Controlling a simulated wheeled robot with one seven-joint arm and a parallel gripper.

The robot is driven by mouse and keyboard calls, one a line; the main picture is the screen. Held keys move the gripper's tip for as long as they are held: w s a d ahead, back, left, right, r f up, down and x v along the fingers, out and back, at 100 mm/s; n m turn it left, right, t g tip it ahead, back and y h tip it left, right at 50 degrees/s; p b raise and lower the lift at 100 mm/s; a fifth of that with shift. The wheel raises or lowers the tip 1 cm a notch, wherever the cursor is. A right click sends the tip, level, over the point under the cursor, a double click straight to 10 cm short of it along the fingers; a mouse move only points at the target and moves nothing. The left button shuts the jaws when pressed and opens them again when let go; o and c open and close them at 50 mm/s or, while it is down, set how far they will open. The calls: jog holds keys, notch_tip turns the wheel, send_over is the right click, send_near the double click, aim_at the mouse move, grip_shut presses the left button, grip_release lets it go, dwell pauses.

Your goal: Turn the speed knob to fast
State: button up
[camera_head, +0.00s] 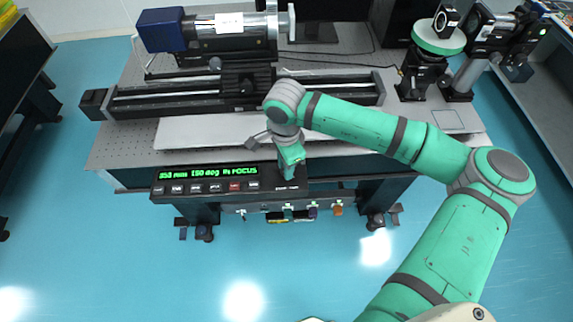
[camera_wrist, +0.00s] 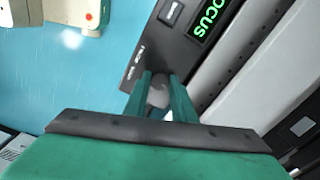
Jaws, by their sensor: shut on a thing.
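The speed knob (camera_wrist: 158,94) is a small grey round knob on the black control panel, seen in the wrist view between my two green fingers. My gripper (camera_wrist: 160,92) is shut on the knob, with one finger on each side of it. In the head view my gripper (camera_head: 291,170) reaches down to the right end of the control panel (camera_head: 215,192) and hides the knob there. The panel has a green lit display (camera_head: 208,172) and a row of buttons. The knob's pointer and its speed marks cannot be read.
Behind the panel is the optical table (camera_head: 140,150) with a long black rail (camera_head: 170,102) and a blue-ended cylinder device (camera_head: 215,30). Small coloured items (camera_head: 337,209) hang below the panel's front edge. The blue floor (camera_head: 130,260) in front is clear.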

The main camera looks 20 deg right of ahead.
jog(key=m, duration=0.4)
jog(key=shift+a+m, duration=0.1)
jog(key=shift+m, duration=0.2)
jog(key=m, duration=1.1)
jog(key=shift+w+m, duration=0.1)
jog(key=shift+m, duration=0.3)
jog(key=m, duration=0.4)
jog(key=shift+m, duration=0.4)
jog(key=shift+w, duration=0.1)
jog(key=o, duration=1.1)
jog(key=shift+c, duration=0.2)
jog(key=shift+r, duration=0.1)
